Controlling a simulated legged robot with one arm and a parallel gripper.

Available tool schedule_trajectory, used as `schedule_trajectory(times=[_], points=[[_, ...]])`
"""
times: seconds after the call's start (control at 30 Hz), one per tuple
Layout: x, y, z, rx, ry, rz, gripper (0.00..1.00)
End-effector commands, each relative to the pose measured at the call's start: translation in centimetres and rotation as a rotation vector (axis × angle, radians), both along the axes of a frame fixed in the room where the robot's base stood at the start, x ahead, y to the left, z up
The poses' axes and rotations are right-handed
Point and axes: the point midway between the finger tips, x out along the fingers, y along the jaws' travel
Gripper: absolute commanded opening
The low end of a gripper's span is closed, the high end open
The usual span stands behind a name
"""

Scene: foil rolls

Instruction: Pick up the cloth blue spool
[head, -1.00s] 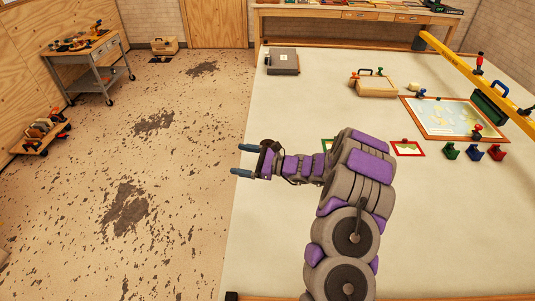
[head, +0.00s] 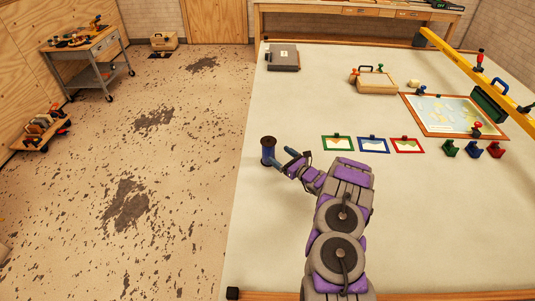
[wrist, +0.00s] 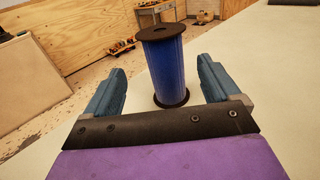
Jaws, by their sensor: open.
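The blue spool (head: 268,152) stands upright on the pale table top near its left edge. In the wrist view the blue spool (wrist: 167,68) has a ribbed blue body and dark round end discs. My gripper (head: 281,159) is open, with its blue fingers at the spool. In the wrist view my gripper (wrist: 160,92) has one finger to the left and one to the right of the spool, with gaps visible on both sides. The spool's lower disc shows just beyond the dark gripper bar.
Small green, blue and red holders (head: 472,150) stand farther right. A grey case (head: 283,57) sits at the back left.

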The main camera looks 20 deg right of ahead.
Motion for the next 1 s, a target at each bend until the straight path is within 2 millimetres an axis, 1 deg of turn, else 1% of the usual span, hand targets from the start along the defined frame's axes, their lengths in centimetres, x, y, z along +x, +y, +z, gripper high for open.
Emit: schedule_trajectory(times=[0.03,0.1,0.23,0.3,0.53,0.8,1.0], points=[[0.9,0.4,-0.2,-0.001,-0.001,0.002,0.89],[2.1,1.0,-0.2,-0.001,-0.001,0.003,0.89],[3.9,1.7,-0.2,0.0,-0.002,0.001,0.89],[4.4,1.9,-0.1,0.001,-0.002,0.0,0.89],[5.5,2.4,-0.2,-0.002,-0.001,0.0,0.89],[8.6,3.4,-0.6,-0.001,-0.003,0.0,0.89],[9.7,4.0,-0.5,0.002,-0.002,0.001,0.89]])
